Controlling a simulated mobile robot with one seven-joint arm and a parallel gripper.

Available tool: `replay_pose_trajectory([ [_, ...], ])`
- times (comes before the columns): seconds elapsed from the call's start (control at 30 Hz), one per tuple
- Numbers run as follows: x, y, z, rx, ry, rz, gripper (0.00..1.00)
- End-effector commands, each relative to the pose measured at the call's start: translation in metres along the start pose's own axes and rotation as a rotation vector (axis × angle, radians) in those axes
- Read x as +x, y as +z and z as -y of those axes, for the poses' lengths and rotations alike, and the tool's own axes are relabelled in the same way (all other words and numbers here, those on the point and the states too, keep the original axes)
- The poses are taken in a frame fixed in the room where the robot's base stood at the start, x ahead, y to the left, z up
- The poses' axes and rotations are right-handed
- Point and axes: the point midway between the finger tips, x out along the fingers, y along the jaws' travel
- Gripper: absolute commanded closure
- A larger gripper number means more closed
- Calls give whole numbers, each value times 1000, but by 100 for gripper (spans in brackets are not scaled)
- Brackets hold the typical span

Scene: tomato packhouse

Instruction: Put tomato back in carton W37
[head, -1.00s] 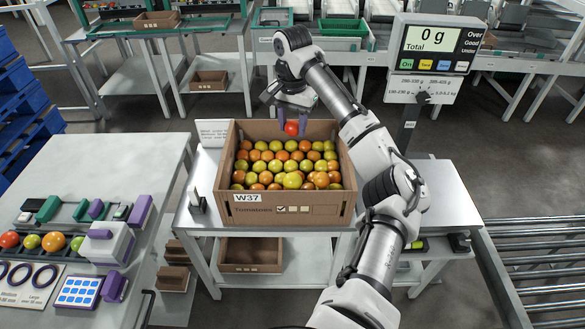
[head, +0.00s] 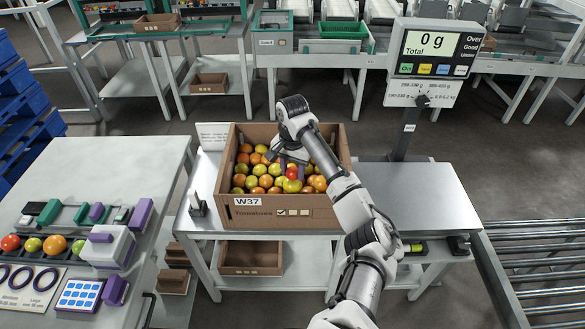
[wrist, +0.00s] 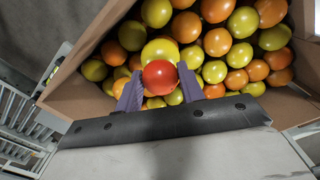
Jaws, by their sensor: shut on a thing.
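Carton W37 (head: 285,212) is a brown cardboard box on the metal table, filled with green, yellow and orange tomatoes. My gripper (head: 292,166) is inside the carton's outline, low over the fruit. Its purple fingers are shut on a red tomato (head: 292,174). In the wrist view the red tomato (wrist: 159,75) sits between the two fingertips (wrist: 160,88), just in front of a yellow-green tomato (wrist: 160,50). I cannot tell whether the red tomato touches the fruit below. My arm hides the carton's right part in the head view.
A scale display (head: 433,52) reading 0 g stands behind the table to the right. The table top (head: 430,200) right of the carton is clear. A side bench (head: 110,160) with sizing tools is at left; rollers (head: 535,270) are at right.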

Motion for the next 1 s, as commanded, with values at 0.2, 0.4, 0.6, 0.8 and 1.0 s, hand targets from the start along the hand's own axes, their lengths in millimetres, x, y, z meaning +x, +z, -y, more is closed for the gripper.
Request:
replay_pose_trajectory([
  [0.2, 0, 0, 0, 0, -1, 0, 73],
  [0.4, 6, 0, 1, -1, -1, 0, 73],
  [0.6, 8, 0, 0, -1, -1, -1, 49],
  [0.8, 8, 0, 0, -1, -1, -1, 40],
  [1.0, 6, -1, 0, -1, -1, -2, 40],
])
